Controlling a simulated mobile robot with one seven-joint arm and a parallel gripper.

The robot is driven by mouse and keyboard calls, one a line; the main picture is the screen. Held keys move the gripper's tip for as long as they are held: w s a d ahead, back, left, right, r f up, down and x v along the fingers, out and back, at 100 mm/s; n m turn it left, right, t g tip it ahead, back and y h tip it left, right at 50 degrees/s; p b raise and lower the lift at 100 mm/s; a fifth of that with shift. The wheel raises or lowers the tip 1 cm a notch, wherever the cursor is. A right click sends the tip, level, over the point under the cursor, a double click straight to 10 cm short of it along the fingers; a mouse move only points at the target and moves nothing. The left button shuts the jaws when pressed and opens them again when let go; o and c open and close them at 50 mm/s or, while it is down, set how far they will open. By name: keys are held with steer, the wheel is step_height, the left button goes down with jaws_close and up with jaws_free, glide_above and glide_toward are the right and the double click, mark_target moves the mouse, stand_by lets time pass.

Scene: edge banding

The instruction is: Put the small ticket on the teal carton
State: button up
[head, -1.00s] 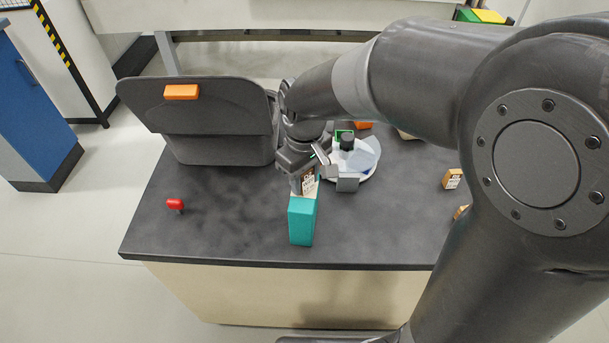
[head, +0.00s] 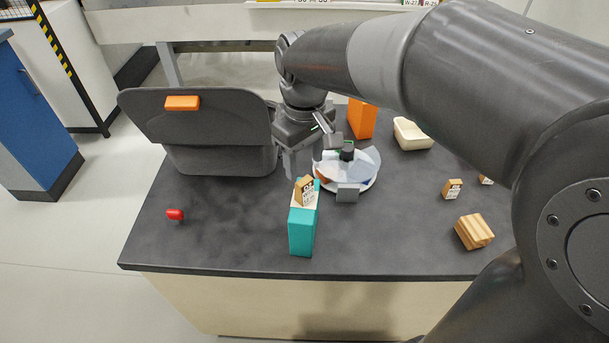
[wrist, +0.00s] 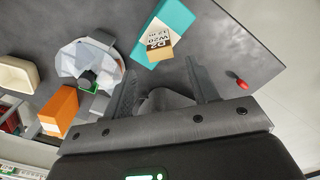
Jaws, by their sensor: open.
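The small ticket (head: 305,191) is a tan block with a white printed label. It rests on top of the teal carton (head: 301,232), upright or slightly tilted. The carton stands near the front edge of the dark table, with a pale patch on its top. In the wrist view, the ticket (wrist: 158,42) shows beyond my fingertips, on the teal carton (wrist: 176,14). My gripper (head: 304,165) is open and empty, behind and above the ticket and apart from it. Its two fingers (wrist: 162,80) are wide apart in the wrist view.
A round white dish (head: 364,184) with several pieces stands right of the carton. An orange box (head: 362,120) and a cream tray (head: 411,134) are behind. Wooden blocks (head: 474,232) lie at right. A grey bin (head: 215,135) and a red knob (head: 175,214) are at left.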

mark_target(305, 181)
steer(key=shift+r, duration=1.65)
steer(key=s+d+m+t, duration=0.5)
steer(key=s+d+m, duration=0.4)
steer(key=d, duration=0.7)
steer(key=s+f, duration=0.1)
steer(key=s, duration=0.2)
steer(key=shift+d+t, duration=0.25)
steer(key=shift+t, duration=0.05)
